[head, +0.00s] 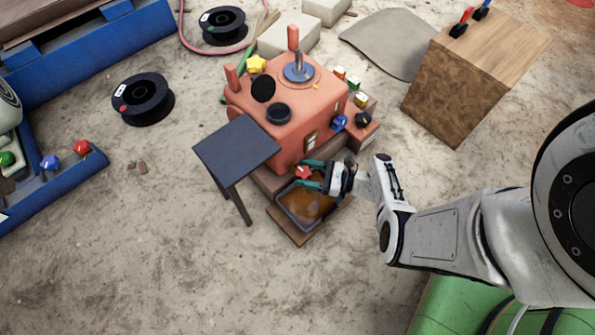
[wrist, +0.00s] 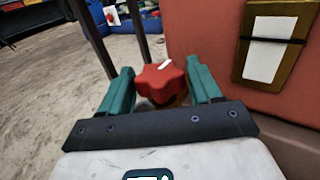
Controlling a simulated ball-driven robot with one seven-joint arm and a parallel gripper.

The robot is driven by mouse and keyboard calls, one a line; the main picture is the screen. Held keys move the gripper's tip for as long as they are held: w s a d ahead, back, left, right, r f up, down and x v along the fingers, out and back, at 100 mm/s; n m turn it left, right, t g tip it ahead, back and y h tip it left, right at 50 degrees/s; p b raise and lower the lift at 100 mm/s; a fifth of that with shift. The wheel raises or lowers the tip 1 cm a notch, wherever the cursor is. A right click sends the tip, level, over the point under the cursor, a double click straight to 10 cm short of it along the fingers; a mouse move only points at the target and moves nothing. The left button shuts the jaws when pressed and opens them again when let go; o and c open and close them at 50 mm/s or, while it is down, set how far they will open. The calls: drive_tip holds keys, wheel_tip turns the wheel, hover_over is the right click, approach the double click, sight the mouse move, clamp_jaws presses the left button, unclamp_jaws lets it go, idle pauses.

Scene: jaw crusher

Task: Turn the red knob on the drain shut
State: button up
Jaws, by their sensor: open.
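The red knob (wrist: 160,80) is star-shaped with a white mark on top. In the head view the red knob (head: 303,172) sits low on the front of the orange-red machine (head: 285,133), above a tray of brown liquid (head: 308,207). My gripper (head: 313,174) is open, with its teal fingers on either side of the knob. In the wrist view my gripper (wrist: 160,88) shows one finger left and one right of the knob, with a small gap on the left. The right finger is close to the knob; I cannot tell if it touches. The drain behind the knob is mostly hidden.
A dark side table (head: 236,150) stands left of the machine, its legs near the knob. A brass plate with a white label (wrist: 270,42) is on the machine wall at right. A wooden block (head: 470,85) stands at upper right. The ground at lower left is clear.

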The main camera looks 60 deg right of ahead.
drive_tip(key=shift+x, duration=1.35)
drive_tip(key=c, duration=0.7)
